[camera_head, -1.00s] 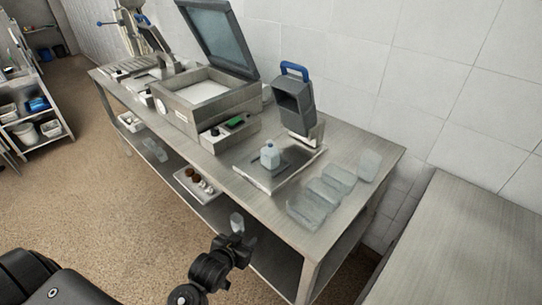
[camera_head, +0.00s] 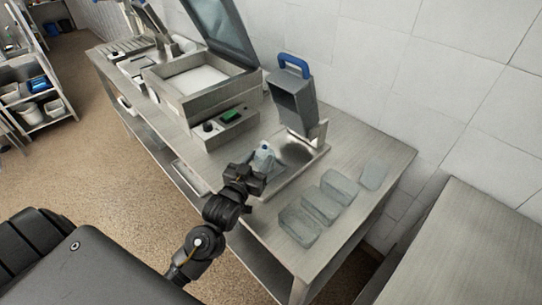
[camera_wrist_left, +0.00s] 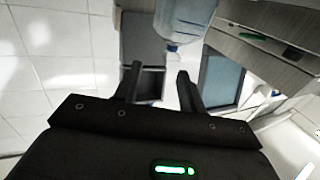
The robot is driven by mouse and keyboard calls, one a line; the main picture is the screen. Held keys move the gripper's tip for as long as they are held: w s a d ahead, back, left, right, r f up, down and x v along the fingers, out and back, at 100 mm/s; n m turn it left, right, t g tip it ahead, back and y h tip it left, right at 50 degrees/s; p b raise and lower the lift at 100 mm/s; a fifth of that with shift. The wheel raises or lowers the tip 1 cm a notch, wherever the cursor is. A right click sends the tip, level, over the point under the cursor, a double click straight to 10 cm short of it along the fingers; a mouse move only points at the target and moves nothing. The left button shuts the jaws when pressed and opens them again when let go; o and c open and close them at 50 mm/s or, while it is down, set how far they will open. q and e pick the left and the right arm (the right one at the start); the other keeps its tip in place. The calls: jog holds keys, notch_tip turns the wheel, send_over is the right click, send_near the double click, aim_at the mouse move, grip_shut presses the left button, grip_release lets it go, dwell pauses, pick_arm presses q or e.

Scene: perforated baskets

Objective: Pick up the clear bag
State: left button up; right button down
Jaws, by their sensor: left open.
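Several clear, flat, see-through pieces lie in a row on the right part of the steel bench in the head view; the nearest clear piece (camera_head: 299,226) is at the front edge and the farthest clear piece (camera_head: 373,174) at the back. I cannot tell whether they are bags or thin trays. My left gripper (camera_head: 247,178) is left of them, by the bench's front edge, open and apart from them. In the left wrist view its open fingers (camera_wrist_left: 160,72) have nothing between them. My right gripper is not in view.
A grey device with a blue handle (camera_head: 293,95) stands behind. An open-lidded machine (camera_head: 207,85) is farther left.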

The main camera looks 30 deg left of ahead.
aim_at(263, 146)
pick_arm(q)
jog(key=shift+y, duration=0.3)
jog(key=w, duration=0.1)
jog(key=w+a, duration=0.1)
jog(key=w+p, duration=0.1)
jog(key=w, duration=0.1)
jog(key=shift+w+a+f, duration=0.1)
jog(key=shift+a, duration=0.2)
jog(key=shift+w, duration=0.1)
jog(key=shift+w+r+p, duration=0.2)
jog(key=shift+w+p, duration=0.15)
jog(key=shift+p, duration=0.15)
jog(key=w, duration=0.2)
jog(key=w+f+p, duration=0.1)
jog(key=w, duration=0.1)
jog(key=shift+a, duration=0.15)
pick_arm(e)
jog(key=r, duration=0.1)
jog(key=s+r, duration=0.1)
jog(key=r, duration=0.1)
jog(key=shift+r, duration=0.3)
pick_arm(q)
jog(key=shift+c, duration=0.3)
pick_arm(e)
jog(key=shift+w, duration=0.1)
pick_arm(q)
jog(key=shift+r, duration=0.1)
grip_shut()
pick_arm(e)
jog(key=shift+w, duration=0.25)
